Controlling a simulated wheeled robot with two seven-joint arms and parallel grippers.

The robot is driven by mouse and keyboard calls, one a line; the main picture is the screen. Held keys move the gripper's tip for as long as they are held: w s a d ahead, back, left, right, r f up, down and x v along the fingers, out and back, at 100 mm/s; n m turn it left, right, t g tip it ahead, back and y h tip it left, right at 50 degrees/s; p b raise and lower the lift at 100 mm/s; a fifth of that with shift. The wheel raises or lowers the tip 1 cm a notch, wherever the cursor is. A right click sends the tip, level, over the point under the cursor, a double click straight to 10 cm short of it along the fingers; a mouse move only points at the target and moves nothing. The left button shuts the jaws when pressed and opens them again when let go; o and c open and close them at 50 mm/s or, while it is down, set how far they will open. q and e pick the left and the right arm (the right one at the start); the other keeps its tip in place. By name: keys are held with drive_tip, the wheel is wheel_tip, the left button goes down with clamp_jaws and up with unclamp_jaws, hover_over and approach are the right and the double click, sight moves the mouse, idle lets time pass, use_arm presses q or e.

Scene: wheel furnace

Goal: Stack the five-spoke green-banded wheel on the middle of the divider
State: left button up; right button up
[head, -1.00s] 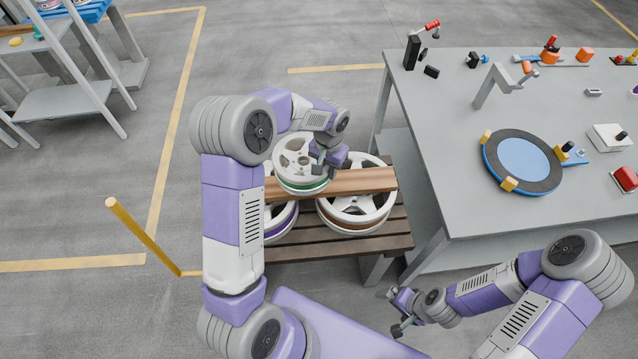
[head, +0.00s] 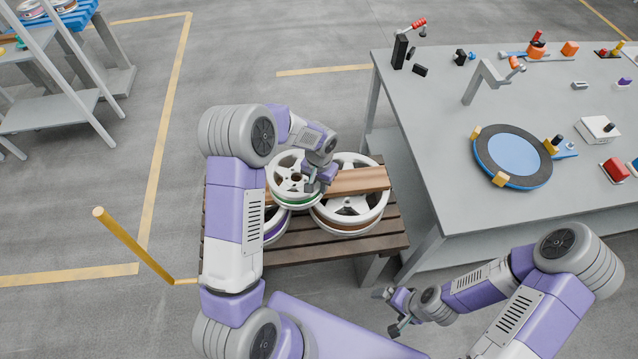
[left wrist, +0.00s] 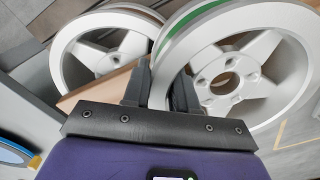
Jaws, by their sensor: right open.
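The green-banded wheel (head: 285,190), white with spokes, is in my left gripper (head: 322,180), which is shut on its rim. It lies nearly flat over the left part of the wooden divider (head: 362,181); I cannot tell whether it touches the divider. In the left wrist view, the wheel (left wrist: 285,55) fills the right side, its rim between the fingers (left wrist: 162,82). Part of the divider (left wrist: 95,88) shows at left. A brown-banded wheel (head: 350,214) and a purple-banded wheel (head: 275,229) lie below on the slatted bench. My right gripper (head: 388,309) is open and empty.
The slatted bench (head: 340,248) stands left of a grey worktable (head: 430,130). The table holds a round blue-topped turntable (head: 514,155), clamps and small blocks. A yellow post (head: 132,246) is at left. A shelf rack (head: 45,108) stands at the far left.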

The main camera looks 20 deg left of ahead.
use_arm(q)
drive_tip(key=o, duration=0.4)
drive_tip(key=shift+r, duration=0.3)
wheel_tip(320, 180, up, 12)
drive_tip(key=shift+f+p, duration=0.15)
drive_tip(key=shift+p, duration=0.55)
